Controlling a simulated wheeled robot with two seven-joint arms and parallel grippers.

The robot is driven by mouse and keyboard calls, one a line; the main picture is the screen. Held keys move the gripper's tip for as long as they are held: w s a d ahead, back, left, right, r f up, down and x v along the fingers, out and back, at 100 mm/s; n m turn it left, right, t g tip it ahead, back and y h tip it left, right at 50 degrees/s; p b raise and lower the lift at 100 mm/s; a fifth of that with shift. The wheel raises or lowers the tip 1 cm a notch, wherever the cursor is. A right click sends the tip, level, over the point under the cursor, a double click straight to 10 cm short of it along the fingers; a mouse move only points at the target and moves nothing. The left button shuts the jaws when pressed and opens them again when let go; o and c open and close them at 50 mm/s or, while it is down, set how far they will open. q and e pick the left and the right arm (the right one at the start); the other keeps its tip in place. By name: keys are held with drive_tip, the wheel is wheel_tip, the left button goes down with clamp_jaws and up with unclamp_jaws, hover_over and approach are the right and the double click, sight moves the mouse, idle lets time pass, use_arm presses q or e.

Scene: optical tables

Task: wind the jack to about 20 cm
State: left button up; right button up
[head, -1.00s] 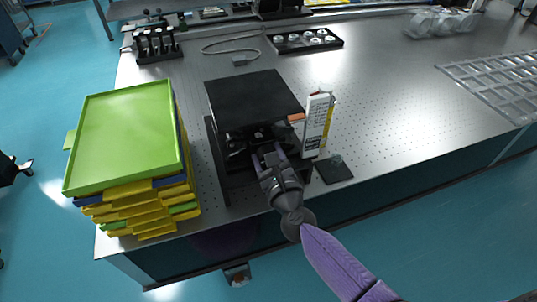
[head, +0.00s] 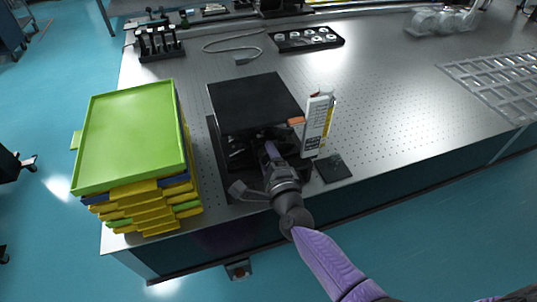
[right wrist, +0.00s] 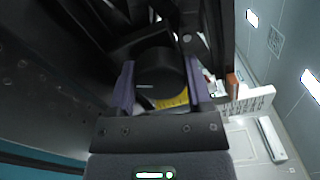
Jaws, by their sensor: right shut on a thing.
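The black jack (head: 255,103) stands near the front edge of the table, its flat top plate raised above its base. A white and yellow scale (head: 317,125) stands upright at its right side, with an orange pointer (head: 296,121) at the plate's corner. Its marks are too small to read. My right gripper (head: 264,146) is at the jack's front, under the top plate. In the right wrist view, its purple fingers are on both sides of a dark round knob (right wrist: 160,72), shut on it. My left gripper is not in view.
A stack of yellow, blue and green trays (head: 130,135) stands close on the jack's left. A small dark plate (head: 333,168) lies at the right. Behind are a black tray of round parts (head: 308,39), a cable (head: 240,60) and a rack (head: 158,42). The table's middle right is clear.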

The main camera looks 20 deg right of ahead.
drive_tip(key=n+p, duration=0.1)
drive_tip(key=n, duration=0.3)
drive_tip(key=shift+f+n, duration=0.1)
drive_tip(key=shift+n, duration=0.2)
drive_tip(key=n, duration=0.4)
drive_tip(key=shift+f+n+p, duration=0.1)
drive_tip(key=shift+n+p, duration=0.2)
drive_tip(key=shift+p, duration=0.1)
drive_tip(key=n, duration=0.4)
drive_tip(key=shift+p, duration=0.35)
drive_tip(key=shift+d+f+n, duration=0.1)
drive_tip(key=shift+f+n, duration=0.05)
drive_tip(key=shift+n, duration=1.85)
drive_tip(key=o, duration=1.3)
